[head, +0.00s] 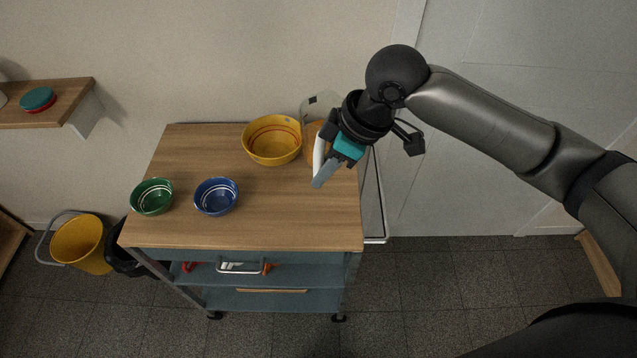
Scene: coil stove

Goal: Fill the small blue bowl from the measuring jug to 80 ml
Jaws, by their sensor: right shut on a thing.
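The small blue bowl (216,197) stands upright on the wooden cart top, near the middle front. It looks empty. The measuring jug (318,104) is clear with a white handle and stands at the back right of the cart top, mostly hidden behind my right gripper. Some orange shows low in the jug. My right gripper (322,172) reaches in from the right and is shut on the jug's white handle. I cannot tell whether the jug touches the cart top. My left gripper is not in view.
A green bowl (152,196) stands left of the blue one, and a large yellow bowl (271,141) stands behind, close to the jug. The cart top (290,220) is clear at the front right. A yellow bucket (79,243) is on the floor at left.

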